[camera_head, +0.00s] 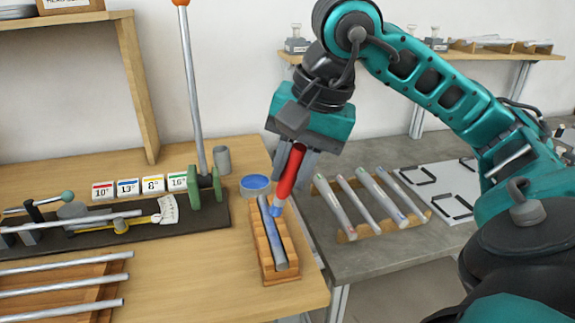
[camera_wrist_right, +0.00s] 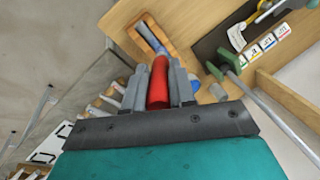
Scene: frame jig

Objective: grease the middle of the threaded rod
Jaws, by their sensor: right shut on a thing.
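My right gripper (camera_head: 294,158) is shut on the red handle of a brush (camera_head: 290,175), which points down and slightly left. The brush's blue tip (camera_head: 277,208) is at the upper-middle part of the threaded rod (camera_head: 279,254); I cannot tell whether it touches. The rod is grey with blue on its upper part and lies lengthwise in a wooden cradle (camera_head: 289,262). In the right wrist view, the red handle (camera_wrist_right: 158,85) sits between the fingers and hides part of the rod (camera_wrist_right: 148,36). A round tub of blue grease (camera_head: 256,182) stands just behind the cradle. My left gripper is not in view.
A tall bar with an orange top (camera_head: 191,90) stands in a green holder at the back left. Several number cards (camera_head: 140,187) and a grey cup (camera_head: 222,159) are near it. Several rods lie on a rack (camera_head: 372,205) on the right table. Bare table lies left of the cradle.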

